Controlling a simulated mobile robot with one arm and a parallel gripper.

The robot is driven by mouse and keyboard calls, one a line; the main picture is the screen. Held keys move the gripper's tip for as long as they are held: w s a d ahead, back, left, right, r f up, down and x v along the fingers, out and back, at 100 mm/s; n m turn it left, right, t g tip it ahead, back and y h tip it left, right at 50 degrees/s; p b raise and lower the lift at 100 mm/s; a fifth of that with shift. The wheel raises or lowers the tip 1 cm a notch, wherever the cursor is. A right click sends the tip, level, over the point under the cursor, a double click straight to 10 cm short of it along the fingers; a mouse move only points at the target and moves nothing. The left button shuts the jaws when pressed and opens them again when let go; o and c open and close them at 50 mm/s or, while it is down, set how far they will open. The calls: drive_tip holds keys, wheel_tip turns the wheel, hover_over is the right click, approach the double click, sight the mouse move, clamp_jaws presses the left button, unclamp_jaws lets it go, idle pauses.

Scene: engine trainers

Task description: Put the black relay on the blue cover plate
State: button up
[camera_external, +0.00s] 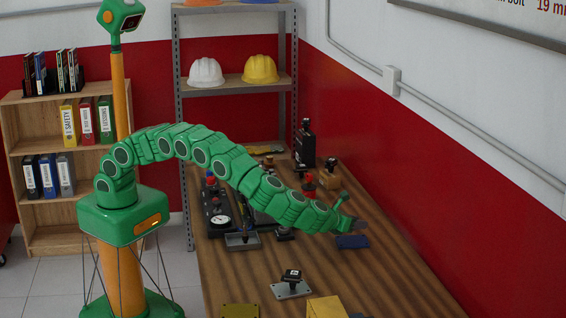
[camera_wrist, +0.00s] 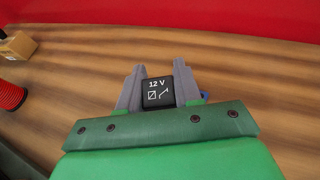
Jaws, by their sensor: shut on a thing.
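The black relay (camera_wrist: 157,95), marked "12 V" with a switch symbol, sits between the two grey fingers of my gripper (camera_wrist: 160,76) in the wrist view. My gripper is shut on it. In the external view my gripper (camera_external: 357,226) is over the table's right part, close to the blue cover plate (camera_external: 351,242). The plate lies flat just below and in front of it in the picture. In the wrist view only a small blue bit (camera_wrist: 204,96) shows beside the right finger. I cannot tell whether the relay touches the plate.
The wooden table (camera_external: 230,280) has a metal plate with a black part (camera_external: 291,282) in front, and a yellow item (camera_external: 326,307) at the front edge. A grey tray (camera_external: 242,241), a gauge unit (camera_external: 219,218), a red part (camera_external: 309,187) and a cardboard box (camera_external: 328,177) stand farther back.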

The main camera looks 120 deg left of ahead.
sight(356, 239)
drive_tip(key=shift+w+f, duration=0.2)
drive_tip(key=shift+f, duration=1.55)
drive_tip(key=shift+f, duration=0.1)
drive_tip(key=o, duration=1)
drive_tip(key=shift+s+d+r, duration=0.1)
drive_tip(key=shift+d+r, duration=0.1)
drive_tip(key=shift+r, duration=0.05)
drive_tip(key=v, duration=1.1)
drive_tip(key=shift+s+d, duration=0.15)
